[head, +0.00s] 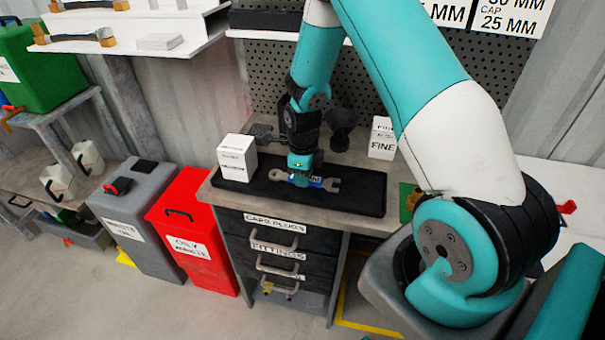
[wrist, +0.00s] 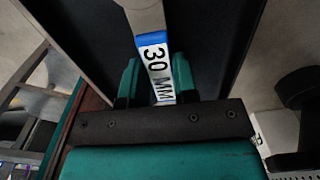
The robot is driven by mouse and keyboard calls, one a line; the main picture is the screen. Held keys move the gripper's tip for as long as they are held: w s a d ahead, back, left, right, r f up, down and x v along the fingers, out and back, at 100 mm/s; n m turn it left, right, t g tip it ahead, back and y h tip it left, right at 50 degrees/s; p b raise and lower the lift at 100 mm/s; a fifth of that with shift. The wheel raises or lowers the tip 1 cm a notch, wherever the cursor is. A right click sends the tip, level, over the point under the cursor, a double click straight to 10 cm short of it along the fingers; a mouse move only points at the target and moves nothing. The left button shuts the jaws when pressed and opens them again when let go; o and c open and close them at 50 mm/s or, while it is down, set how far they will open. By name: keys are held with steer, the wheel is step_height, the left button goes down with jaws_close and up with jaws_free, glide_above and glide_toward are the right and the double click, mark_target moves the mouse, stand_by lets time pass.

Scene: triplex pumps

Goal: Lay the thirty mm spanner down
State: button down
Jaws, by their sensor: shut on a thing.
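The thirty mm spanner (head: 328,184) has a grey metal body and a blue band with a white label. In the wrist view the label on the spanner (wrist: 154,62) reads "30 MM". My gripper (head: 300,177) points down over the black tray (head: 350,200) on the bench and is shut on the spanner's handle. In the wrist view the teal fingers of my gripper (wrist: 155,85) stand on both sides of the label. The spanner lies roughly level at the tray. I cannot tell whether it touches the tray floor.
A white box (head: 237,158) stands at the tray's left end. A black funnel-like thing (head: 342,128) and a white box marked "FINE" (head: 382,138) stand behind the tray. The tray's right part is bare. Red (head: 195,228) and grey (head: 135,215) bins stand left of the drawers.

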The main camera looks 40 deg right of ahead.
steer(key=shift+f, duration=0.1)
steer(key=c, duration=0.9)
jaws_free()
